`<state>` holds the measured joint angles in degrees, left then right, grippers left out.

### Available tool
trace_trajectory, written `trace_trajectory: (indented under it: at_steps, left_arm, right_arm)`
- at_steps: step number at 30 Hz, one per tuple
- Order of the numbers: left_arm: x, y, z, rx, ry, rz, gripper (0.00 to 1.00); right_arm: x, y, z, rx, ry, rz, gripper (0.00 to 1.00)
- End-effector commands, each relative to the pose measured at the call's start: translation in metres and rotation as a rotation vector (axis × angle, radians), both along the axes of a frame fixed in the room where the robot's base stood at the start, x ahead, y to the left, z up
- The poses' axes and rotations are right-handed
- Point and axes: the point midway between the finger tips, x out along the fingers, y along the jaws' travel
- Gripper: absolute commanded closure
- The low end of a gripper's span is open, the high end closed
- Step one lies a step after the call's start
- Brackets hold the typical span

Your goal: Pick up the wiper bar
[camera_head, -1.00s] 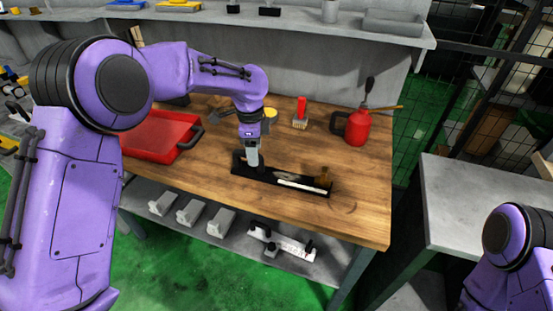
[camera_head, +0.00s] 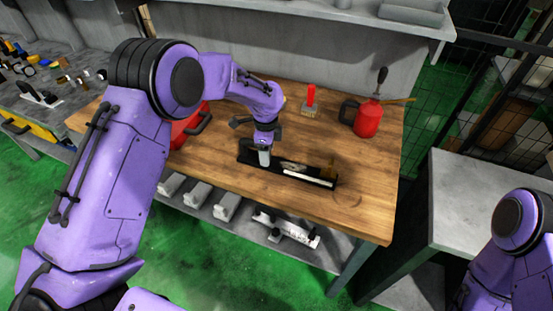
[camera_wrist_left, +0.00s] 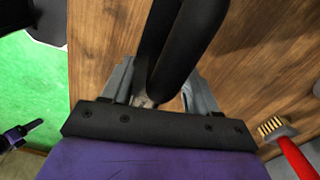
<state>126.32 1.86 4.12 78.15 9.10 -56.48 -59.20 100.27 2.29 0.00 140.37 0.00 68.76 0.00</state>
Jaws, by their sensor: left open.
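A long black bar-like piece (camera_head: 245,156) with a pale strip (camera_head: 309,178) along its front right lies near the front of the wooden table; I take it for the wiper bar. My left gripper (camera_head: 264,159) points down at its left part. In the left wrist view my left gripper (camera_wrist_left: 160,88) is open, with a grey finger on each side of a thick black part (camera_wrist_left: 190,45) of the piece. I cannot tell whether the fingers touch it. My right arm shows at the right edge, but its gripper is out of view.
A red-handled brush (camera_head: 311,100) and a red oil can (camera_head: 367,118) stand behind the piece. A red tray (camera_head: 186,128) is partly hidden behind my left arm. A small brownish object (camera_head: 331,168) is at the piece's right end. The table's right front is clear.

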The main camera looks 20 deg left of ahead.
Motion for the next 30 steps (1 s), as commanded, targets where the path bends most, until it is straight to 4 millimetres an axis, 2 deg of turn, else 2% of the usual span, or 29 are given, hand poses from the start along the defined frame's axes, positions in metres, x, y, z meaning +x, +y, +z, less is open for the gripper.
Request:
trace_trajectory:
  at_steps: [3,4,9,23,28,30]
  left_arm:
    - [0.000,0.000,0.000,0.000,0.000,0.000,0.41]
    - [0.000,0.000,0.000,0.000,0.000,0.000,0.47]
    - [0.000,0.000,0.000,0.000,0.001,0.001,1.00]
    - [0.001,0.000,0.008,-0.002,-0.002,0.001,1.00]
    - [0.000,0.000,0.034,-0.002,-0.006,0.000,1.00]
    - [-0.014,0.000,0.049,-0.002,-0.005,0.001,1.00]
  right_arm:
    - [0.000,0.000,-0.001,0.000,0.000,0.000,0.57]
    - [0.000,0.000,-0.001,0.000,0.000,0.000,0.57]
    - [0.000,0.000,-0.001,0.000,0.000,0.000,0.57]
    - [0.000,0.000,-0.006,0.000,0.000,0.000,0.57]
    - [0.000,0.000,-0.018,0.000,0.000,0.000,0.57]
    - [0.000,0.000,-0.021,0.000,0.000,0.000,0.57]
